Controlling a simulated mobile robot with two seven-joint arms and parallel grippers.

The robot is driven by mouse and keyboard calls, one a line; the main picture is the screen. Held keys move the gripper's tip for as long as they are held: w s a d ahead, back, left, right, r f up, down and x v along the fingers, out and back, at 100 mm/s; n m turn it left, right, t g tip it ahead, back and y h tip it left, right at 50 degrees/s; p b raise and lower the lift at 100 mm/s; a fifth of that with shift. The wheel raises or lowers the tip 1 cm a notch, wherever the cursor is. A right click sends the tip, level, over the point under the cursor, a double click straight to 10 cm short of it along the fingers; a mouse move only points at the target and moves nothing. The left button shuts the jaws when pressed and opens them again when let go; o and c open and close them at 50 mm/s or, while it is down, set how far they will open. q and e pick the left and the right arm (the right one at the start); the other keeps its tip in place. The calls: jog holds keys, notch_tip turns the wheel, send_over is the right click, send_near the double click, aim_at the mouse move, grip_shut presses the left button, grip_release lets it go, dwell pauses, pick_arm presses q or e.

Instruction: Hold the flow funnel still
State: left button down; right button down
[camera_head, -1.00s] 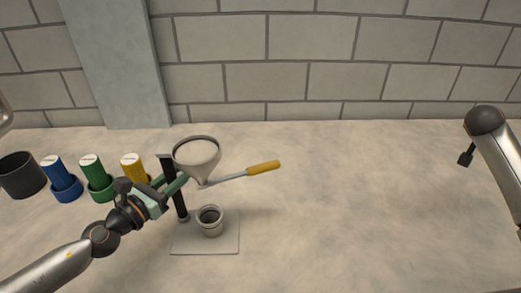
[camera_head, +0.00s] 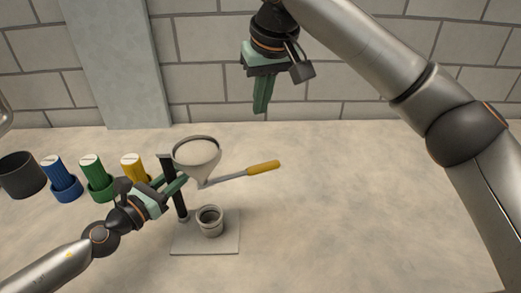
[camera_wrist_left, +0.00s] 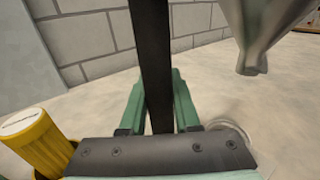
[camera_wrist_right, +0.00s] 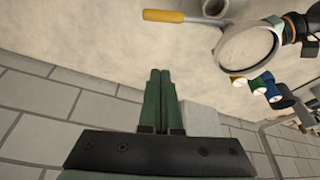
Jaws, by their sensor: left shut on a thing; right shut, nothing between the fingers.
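The grey flow funnel (camera_head: 196,157) is held upright on a black post (camera_head: 182,205) above a small metal cup (camera_head: 210,221). My left gripper (camera_head: 180,183) is shut on the black post, below and left of the funnel's rim. In the left wrist view the post (camera_wrist_left: 151,50) stands between the green fingers, and the funnel spout (camera_wrist_left: 255,45) is at the upper right. My right gripper (camera_head: 262,108) is shut and empty, raised above and right of the funnel. In the right wrist view the funnel (camera_wrist_right: 247,54) is at the upper right.
A tool with a yellow handle (camera_head: 263,167) reaches to the funnel spout. The cup stands on a thin plate (camera_head: 190,245). A dark pot (camera_head: 22,177) and blue, green and yellow cylinders (camera_head: 92,175) are at the left. The table's right side is clear.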

aim_at(246, 172)
dwell(0.3)
notch_tip(246, 172, down, 12)
jog(key=shift+r, duration=0.15)
dwell(0.5)
